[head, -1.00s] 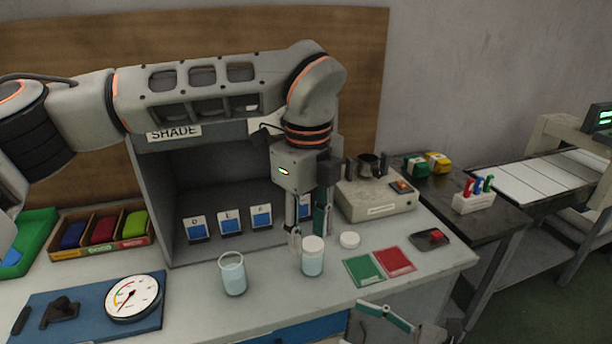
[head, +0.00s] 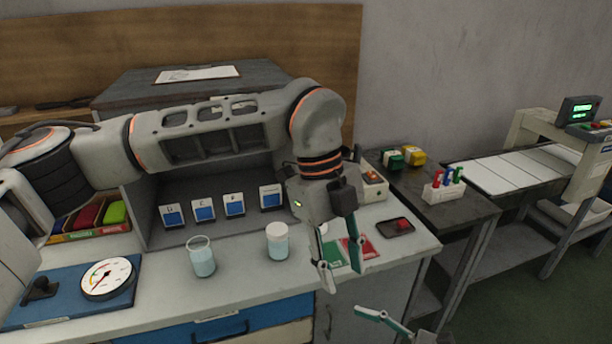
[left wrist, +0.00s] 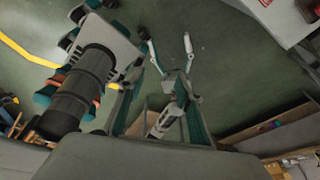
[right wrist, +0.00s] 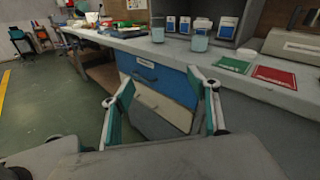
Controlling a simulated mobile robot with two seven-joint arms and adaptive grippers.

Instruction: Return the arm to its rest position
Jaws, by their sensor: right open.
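My left arm reaches in from the left across the head view. Its gripper (head: 342,272) hangs pointing down near the counter's right front edge, with its fingers apart and nothing between them. In the left wrist view its fingers (left wrist: 158,90) are spread above the green floor. My right gripper (head: 388,320) is low at the bottom of the head view, in front of the counter. In the right wrist view its fingers (right wrist: 160,92) are wide apart and empty, facing the blue drawer (right wrist: 160,82).
A glass beaker (head: 202,258) and a white-topped jar (head: 277,240) stand on the counter. Green (head: 331,258) and red (head: 362,248) mats lie behind the left gripper. A dial gauge (head: 107,279) sits at the left. Green floor is free in front.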

